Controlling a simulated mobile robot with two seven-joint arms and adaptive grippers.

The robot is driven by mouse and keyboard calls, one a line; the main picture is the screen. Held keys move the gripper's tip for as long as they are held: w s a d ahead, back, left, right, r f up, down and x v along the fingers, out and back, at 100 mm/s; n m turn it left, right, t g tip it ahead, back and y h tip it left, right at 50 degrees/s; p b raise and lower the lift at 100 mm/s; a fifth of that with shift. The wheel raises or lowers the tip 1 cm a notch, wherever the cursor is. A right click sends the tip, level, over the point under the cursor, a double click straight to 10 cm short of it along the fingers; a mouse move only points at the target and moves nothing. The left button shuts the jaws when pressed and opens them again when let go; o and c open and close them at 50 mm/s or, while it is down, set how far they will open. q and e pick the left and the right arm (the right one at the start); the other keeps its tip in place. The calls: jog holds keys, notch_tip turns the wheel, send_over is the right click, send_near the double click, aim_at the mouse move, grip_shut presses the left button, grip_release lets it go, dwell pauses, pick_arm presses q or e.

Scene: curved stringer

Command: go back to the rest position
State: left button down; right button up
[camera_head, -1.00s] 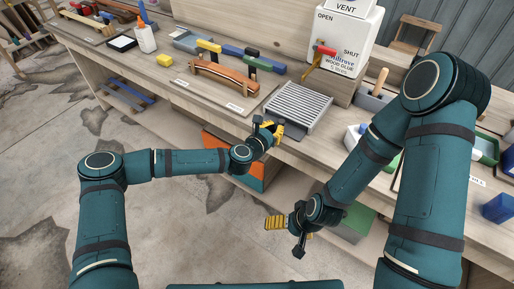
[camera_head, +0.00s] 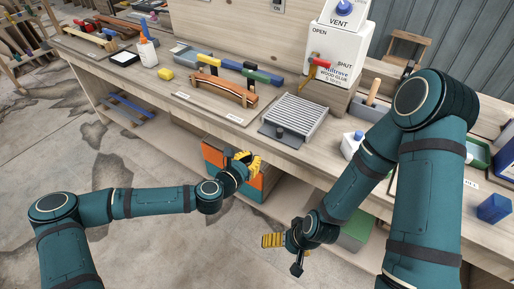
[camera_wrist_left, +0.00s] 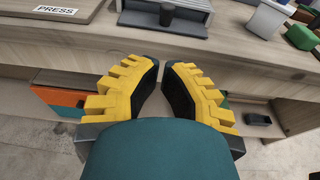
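My left gripper (camera_head: 248,160) hangs in front of the workbench (camera_head: 180,100), just below its front edge. In the left wrist view its yellow fingers (camera_wrist_left: 161,75) stand apart with nothing between them, so it is open and empty. My right gripper (camera_head: 273,240) is low in front of the bench's lower shelf; its yellow fingers show from the side and I cannot tell whether they are apart. The curved brown stringer (camera_head: 225,90) lies on a board on the bench, with clamps beside and behind it, clear of both grippers.
A grey ribbed press plate (camera_head: 295,117) with a dark knob sits near the bench edge. A white wood glue container (camera_head: 336,50) stands behind it. An orange and green box (camera_head: 212,153) is under the bench, close to my left gripper.

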pick_arm(q)
jog(key=shift+s+a, duration=0.1)
jog(key=s+d+f+m+g, duration=0.3)
jog(key=s+f+m+g, duration=0.4)
jog(key=s+f+m, duration=0.5)
jog(key=s+a+m+g+y, duration=0.3)
jog(key=s+a+m+y, duration=0.2)
jog(key=s+a+m, duration=0.5)
jog(key=a+m, duration=0.4)
jog(key=m, duration=0.1)
jog(key=shift+s+f+g, duration=0.3)
jog(key=shift+f+g, duration=0.1)
